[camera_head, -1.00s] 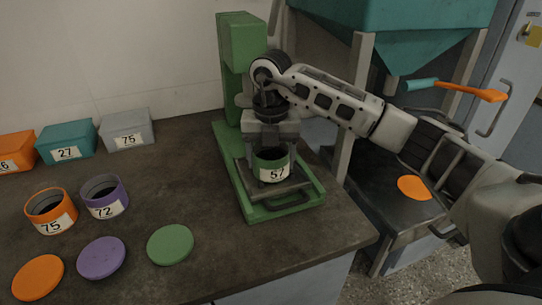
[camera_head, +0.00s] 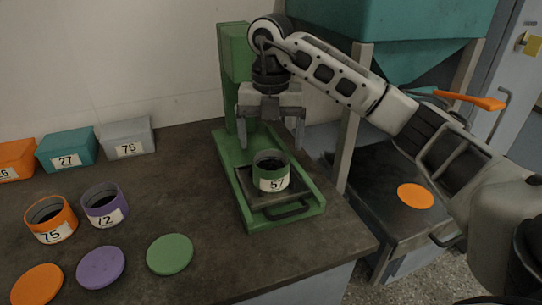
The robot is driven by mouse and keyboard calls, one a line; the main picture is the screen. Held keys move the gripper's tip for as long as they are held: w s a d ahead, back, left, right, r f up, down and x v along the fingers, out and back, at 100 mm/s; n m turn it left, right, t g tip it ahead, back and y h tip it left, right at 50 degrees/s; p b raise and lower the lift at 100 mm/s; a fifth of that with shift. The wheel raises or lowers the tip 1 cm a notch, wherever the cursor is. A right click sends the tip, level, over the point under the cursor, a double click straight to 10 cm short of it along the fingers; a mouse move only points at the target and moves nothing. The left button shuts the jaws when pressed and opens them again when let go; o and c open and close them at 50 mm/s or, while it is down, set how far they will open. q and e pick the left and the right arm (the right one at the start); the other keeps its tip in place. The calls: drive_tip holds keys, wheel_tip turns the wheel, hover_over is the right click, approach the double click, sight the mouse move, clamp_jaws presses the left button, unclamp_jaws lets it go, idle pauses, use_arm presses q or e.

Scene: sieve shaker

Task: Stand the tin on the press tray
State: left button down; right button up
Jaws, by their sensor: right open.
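A green tin (camera_head: 271,172) with a white label reading 57 stands upright on the dark plate of the green press tray (camera_head: 284,203). The tin is open at the top and dark inside. My right gripper (camera_head: 271,143) is open and empty, above and behind the tin, with its two fingers spread wide and apart from it. The press's green column (camera_head: 234,75) rises behind, partly hidden by my arm. My left gripper does not show.
An orange tin (camera_head: 50,220) and a purple tin (camera_head: 104,205) stand at the left. Orange, purple and green lids (camera_head: 170,254) lie in front. Labelled boxes (camera_head: 67,149) line the wall. A teal hopper (camera_head: 410,40) on grey legs stands right. The counter between tins and press is clear.

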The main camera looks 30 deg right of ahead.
use_arm(q)
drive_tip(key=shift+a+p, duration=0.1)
drive_tip(key=shift+p, duration=0.35)
use_arm(e)
wheel_tip(320, 180, up, 4)
drive_tip(key=shift+r, duration=0.2)
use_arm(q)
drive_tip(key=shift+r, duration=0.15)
